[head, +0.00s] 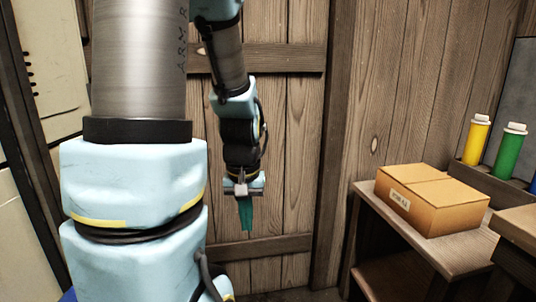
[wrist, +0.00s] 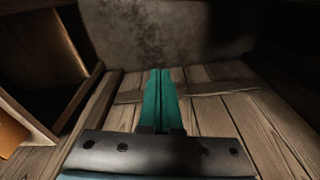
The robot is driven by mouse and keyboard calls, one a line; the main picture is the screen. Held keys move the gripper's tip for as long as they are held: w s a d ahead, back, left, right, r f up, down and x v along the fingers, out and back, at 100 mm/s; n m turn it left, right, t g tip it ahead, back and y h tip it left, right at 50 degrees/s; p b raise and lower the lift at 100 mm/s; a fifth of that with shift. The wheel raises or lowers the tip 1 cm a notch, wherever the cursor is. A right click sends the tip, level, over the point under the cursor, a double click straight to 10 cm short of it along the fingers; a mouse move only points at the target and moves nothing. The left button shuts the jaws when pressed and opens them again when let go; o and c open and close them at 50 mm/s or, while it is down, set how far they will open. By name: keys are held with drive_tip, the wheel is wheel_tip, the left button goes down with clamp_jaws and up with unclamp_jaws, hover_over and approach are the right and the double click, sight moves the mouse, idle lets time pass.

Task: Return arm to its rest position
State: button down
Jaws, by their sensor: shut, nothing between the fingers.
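My gripper (head: 246,215) hangs from my light blue arm in front of a wooden plank door, near the middle of the head view. Its green fingers point down and are together, with nothing between them. In the wrist view the two green fingers (wrist: 160,85) lie side by side, closed, with wooden planks and a dark grey surface beyond them. My gripper is apart from the shelf and the box to its right.
A cardboard box (head: 430,198) sits on a wooden shelf unit (head: 455,247) at the right. A yellow bottle (head: 476,142) and a green bottle (head: 510,152) stand behind it. A plank wall (head: 415,80) rises behind. The space between gripper and shelf is clear.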

wheel_tip(320, 180, up, 24)
drive_tip(key=s+a+p, duration=0.1)
drive_tip(key=a+p, duration=0.1)
drive_tip(key=p, duration=2.1)
drive_tip(key=shift+s+m, duration=0.3)
drive_tip(key=shift+s, duration=0.05)
drive_tip(key=shift+r, duration=0.1)
